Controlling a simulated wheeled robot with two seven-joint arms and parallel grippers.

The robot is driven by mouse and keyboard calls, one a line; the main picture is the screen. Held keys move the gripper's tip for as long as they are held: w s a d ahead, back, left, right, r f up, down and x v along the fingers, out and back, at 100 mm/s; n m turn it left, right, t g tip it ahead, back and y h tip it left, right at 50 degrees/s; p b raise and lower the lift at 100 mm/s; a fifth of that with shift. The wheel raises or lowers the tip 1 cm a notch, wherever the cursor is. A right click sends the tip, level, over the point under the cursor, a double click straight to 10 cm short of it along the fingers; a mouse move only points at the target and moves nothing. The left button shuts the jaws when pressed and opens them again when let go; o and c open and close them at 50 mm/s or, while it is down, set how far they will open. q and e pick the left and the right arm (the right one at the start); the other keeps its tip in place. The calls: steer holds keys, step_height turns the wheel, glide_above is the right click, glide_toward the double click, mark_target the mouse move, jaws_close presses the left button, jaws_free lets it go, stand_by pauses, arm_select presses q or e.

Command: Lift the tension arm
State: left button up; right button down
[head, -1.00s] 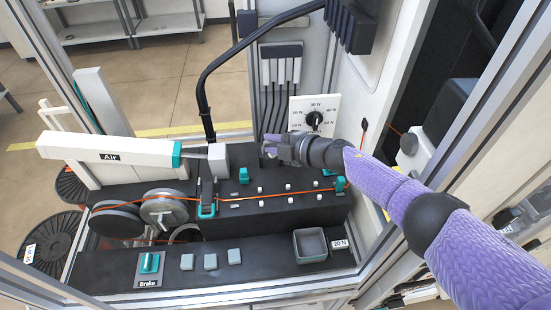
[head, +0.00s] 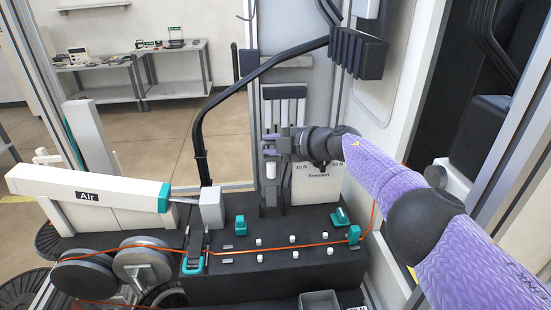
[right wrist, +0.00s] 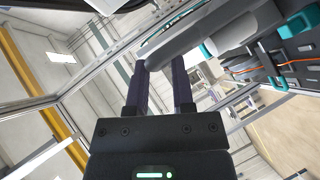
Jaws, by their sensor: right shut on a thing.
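My right gripper (head: 268,145) is raised above the black bench block, in front of the grey column. In the right wrist view its two dark fingers (right wrist: 160,70) are shut at a grey bar (right wrist: 200,32), which I take to be the tension arm. The bar's rounded end lies at the fingertips and its other end runs up to the right. In the head view a small pale cylinder (head: 270,171) shows just below the fingers; most of the bar cannot be made out there. My left gripper is not in view.
An orange wire (head: 290,247) runs across the black block (head: 300,268) between small white pins. The white Air unit (head: 90,192) stands at the left, above the grey spools (head: 140,262). The tension panel (head: 318,185) is partly behind my right gripper. A black cable bends overhead.

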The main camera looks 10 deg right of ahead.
steer(key=shift+a+f, duration=0.2)
steer(key=shift+a, duration=0.05)
steer(key=c, duration=0.9)
jaws_free()
steer(key=shift+o, duration=1.2)
steer(key=shift+w+a, duration=0.1)
steer(key=shift+a, duration=0.1)
steer(key=shift+w+a, duration=0.15)
steer(key=shift+d+r, duration=0.1)
steer(key=shift+d, duration=0.1)
step_height(320, 180, up, 10)
steer(key=p, duration=0.3)
